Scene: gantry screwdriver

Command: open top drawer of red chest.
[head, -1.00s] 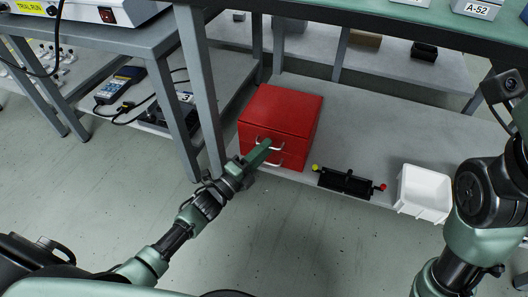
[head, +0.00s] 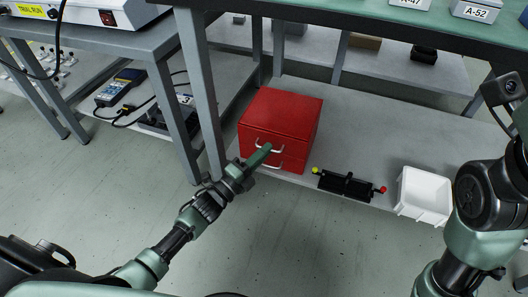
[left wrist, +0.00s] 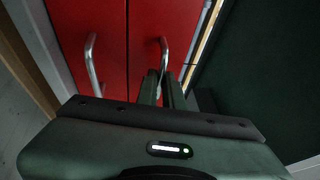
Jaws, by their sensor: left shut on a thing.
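The red chest (head: 280,115) stands on the lower grey shelf in the head view, with two drawers and silver bar handles on its front. My left gripper (head: 264,152) reaches its front from the lower left and is shut on the upper handle (head: 270,147). The left wrist view shows the red drawer fronts turned sideways, with the gripped handle (left wrist: 164,50) running between the fingers (left wrist: 165,88) and the lower handle (left wrist: 91,62) free to the left. No clear gap shows at the top drawer. My right gripper is out of view.
A black fixture (head: 347,186) with yellow and red knobs and a white bin (head: 424,193) stand right of the chest on the shelf (head: 385,140). A grey table leg (head: 200,95) rises close left of the chest. The floor in front is clear.

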